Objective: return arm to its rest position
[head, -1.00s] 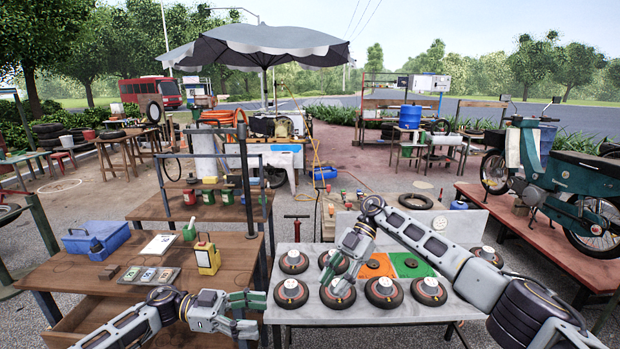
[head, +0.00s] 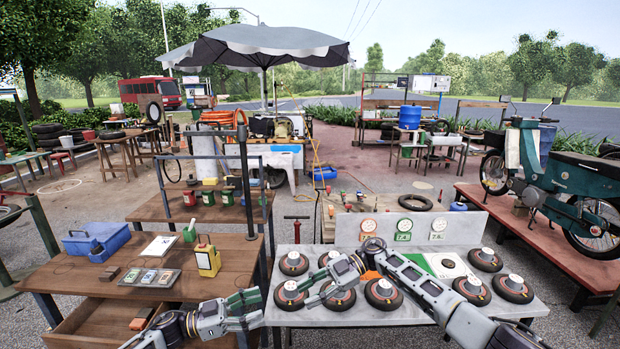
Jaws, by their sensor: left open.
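My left gripper (head: 246,309) is open and empty, at the front right corner of the brown wooden table, with its fingers pointing right. My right gripper (head: 305,291) is over the left part of the grey bench (head: 400,317), with its fingers pointing left near a black wheel with a pale hub (head: 290,295). Its fingers look spread, and I see nothing between them. Whether it touches the wheel is unclear. My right arm crosses the bench and hides most of an orange square (head: 371,275) and part of a green square (head: 420,263).
An upright grey panel (head: 470,226) with three dial signs backs the bench. The brown table (head: 60,275) holds a blue toolbox (head: 97,240), a yellow lantern-like item (head: 207,258) and a small tray (head: 150,278).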

